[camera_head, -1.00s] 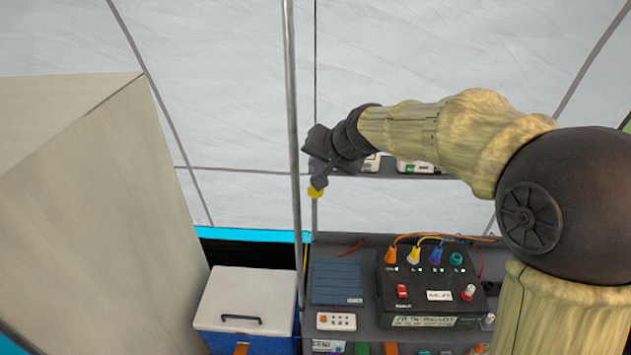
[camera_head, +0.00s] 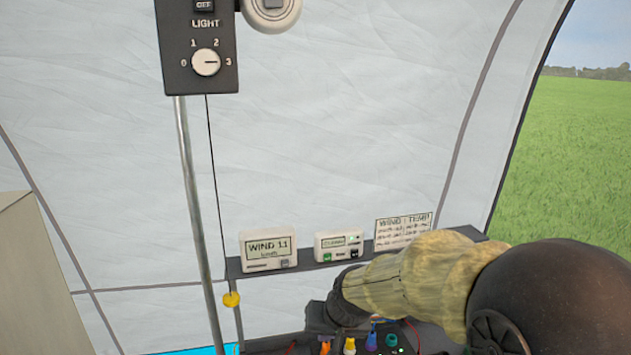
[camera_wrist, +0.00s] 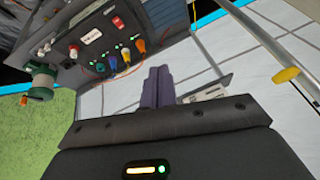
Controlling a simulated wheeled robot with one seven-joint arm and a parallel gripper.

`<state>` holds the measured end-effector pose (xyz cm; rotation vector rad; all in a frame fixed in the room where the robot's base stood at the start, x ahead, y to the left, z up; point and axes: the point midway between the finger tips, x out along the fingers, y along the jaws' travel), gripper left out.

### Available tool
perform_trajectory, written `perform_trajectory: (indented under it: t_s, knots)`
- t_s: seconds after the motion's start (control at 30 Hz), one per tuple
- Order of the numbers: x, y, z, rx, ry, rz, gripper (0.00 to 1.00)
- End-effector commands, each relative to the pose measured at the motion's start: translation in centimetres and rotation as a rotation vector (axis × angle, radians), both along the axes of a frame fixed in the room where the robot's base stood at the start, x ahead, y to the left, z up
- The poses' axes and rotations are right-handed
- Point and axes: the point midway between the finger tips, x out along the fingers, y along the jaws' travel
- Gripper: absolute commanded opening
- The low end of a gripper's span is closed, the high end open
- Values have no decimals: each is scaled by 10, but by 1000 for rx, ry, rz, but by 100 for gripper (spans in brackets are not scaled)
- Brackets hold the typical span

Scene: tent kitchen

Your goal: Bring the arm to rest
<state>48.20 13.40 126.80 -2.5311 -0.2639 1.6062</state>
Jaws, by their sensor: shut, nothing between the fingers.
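My arm comes in from the right in the head view, with its tan sleeve and dark joint low in the picture. My gripper (camera_head: 325,318) shows there as a dark shape at the arm's end, in front of the shelf's lower area. In the wrist view my gripper (camera_wrist: 158,72) has its two purple-grey fingers together, with nothing between them. The fingers point toward the tent wall and shelf and appear apart from the black control box (camera_wrist: 100,45).
A narrow shelf (camera_head: 300,264) carries a wind meter (camera_head: 268,248), another small device (camera_head: 339,244) and a wind and temperature card (camera_head: 402,230). A metal pole (camera_head: 200,215) stands at left below a light switch panel (camera_head: 176,62). A yellow knob (camera_head: 231,299) hangs near the pole.

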Motion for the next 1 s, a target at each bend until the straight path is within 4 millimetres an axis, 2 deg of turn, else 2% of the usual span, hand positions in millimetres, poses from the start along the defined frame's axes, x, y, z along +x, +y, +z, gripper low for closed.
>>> perform_trajectory:
  t_s: [0.03, 0.2, 0.33, 0.4, 0.5, 1.0]
  knots:
    - [-17, -26, -18, -38, 27, -16, 0]
    - [-79, -95, -61, -148, 124, -46, 0]
    - [-120, -125, -82, -197, 185, -56, 0]
    - [-131, -132, -87, -208, 202, -57, 0]
    - [-137, -135, -89, -214, 210, -55, 0]
    - [-136, -135, -88, -213, 209, -55, 0]
